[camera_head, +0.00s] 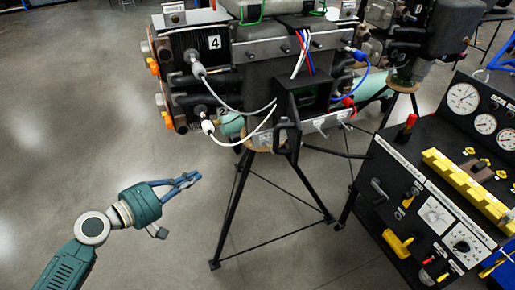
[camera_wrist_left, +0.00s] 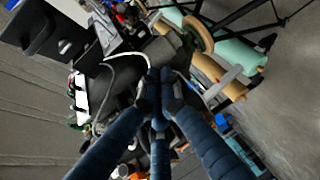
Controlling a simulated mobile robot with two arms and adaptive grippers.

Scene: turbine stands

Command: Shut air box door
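The black air box (camera_head: 318,91) is at the front of the turbine stand in the head view, its dark front opening visible. A narrow black panel with a loop handle (camera_head: 287,137), apparently its door, juts forward at the box's lower left. It looks open, but its exact angle is hard to tell. My left gripper (camera_head: 196,178) is in free space left of the stand and below the box, apart from the door. In the left wrist view its blue fingers (camera_wrist_left: 159,82) converge at the tips, with nothing seen between them. My right gripper is not in view.
White cables (camera_head: 236,108) hang from the engine at left to the box area. The stand's black legs (camera_head: 233,208) spread below. A gauge and control panel (camera_head: 435,180) stands at right. The floor (camera_head: 75,150) around my left arm is clear.

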